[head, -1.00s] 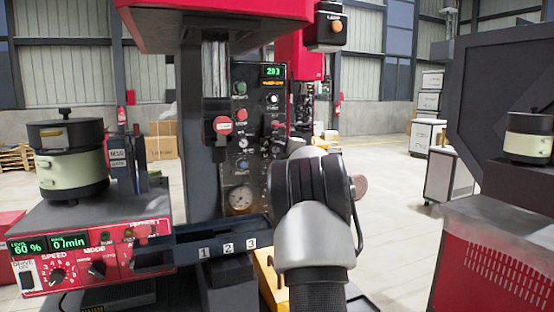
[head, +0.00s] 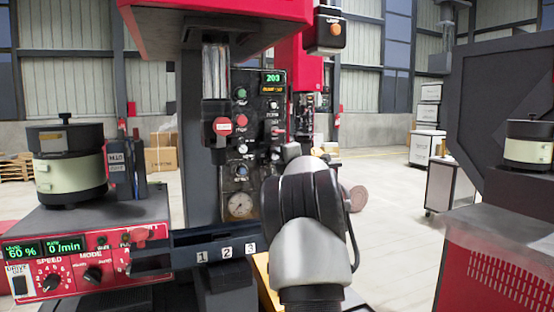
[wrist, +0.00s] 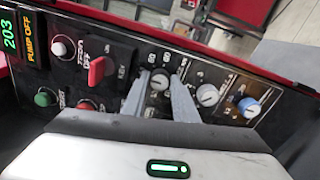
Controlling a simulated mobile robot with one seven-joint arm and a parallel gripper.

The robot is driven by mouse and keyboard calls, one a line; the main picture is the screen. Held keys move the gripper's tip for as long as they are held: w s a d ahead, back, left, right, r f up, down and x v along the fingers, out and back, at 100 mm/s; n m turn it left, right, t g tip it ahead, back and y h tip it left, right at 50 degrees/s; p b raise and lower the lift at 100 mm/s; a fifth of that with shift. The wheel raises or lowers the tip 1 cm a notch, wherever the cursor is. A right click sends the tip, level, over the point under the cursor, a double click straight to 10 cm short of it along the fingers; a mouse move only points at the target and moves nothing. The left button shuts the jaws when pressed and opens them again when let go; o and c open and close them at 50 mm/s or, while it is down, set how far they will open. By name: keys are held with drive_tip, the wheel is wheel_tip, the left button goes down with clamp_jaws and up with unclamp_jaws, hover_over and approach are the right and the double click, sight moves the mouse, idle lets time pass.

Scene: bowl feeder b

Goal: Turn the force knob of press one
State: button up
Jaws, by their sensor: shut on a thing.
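The dark control panel of press one (head: 246,150) stands behind my arm in the head view. Its green display (head: 272,78) reads 203, and the wrist view shows the same display (wrist: 9,35) with PUMP OFF beside it. In the wrist view my gripper (wrist: 160,82) is at the panel, its two grey fingers on either side of a small pale knob (wrist: 159,79), shut on it. I cannot read this knob's label clearly. In the head view my arm hides my gripper and this knob.
Close to my gripper are a red switch handle (wrist: 98,70) on the left, and a white knob (wrist: 207,95) and a blue-capped knob (wrist: 249,107) on the right. A bowl feeder (head: 68,165) with a red control box stands at left.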

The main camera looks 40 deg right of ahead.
drive_tip(key=o, duration=1.1)
drive_tip(key=shift+c, duration=0.2)
drive_tip(key=shift+s, duration=0.1)
drive_tip(key=v, duration=1.7)
drive_tip(key=shift+s+a+r, duration=0.1)
